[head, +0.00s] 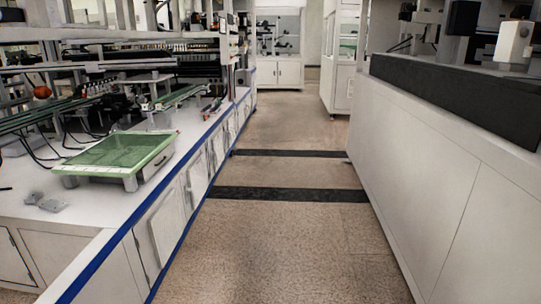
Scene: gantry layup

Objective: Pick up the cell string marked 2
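No cell string marked 2 can be made out in the head view. No number marking is readable anywhere. Neither my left gripper nor my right gripper shows in this view.
A white bench (107,203) with a blue edge runs along the left, carrying a green-topped tray (118,152) and machinery. A white cabinet with a dark top (455,98) lines the right. The speckled floor aisle (290,240) between them is clear, crossed by two dark strips (288,195).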

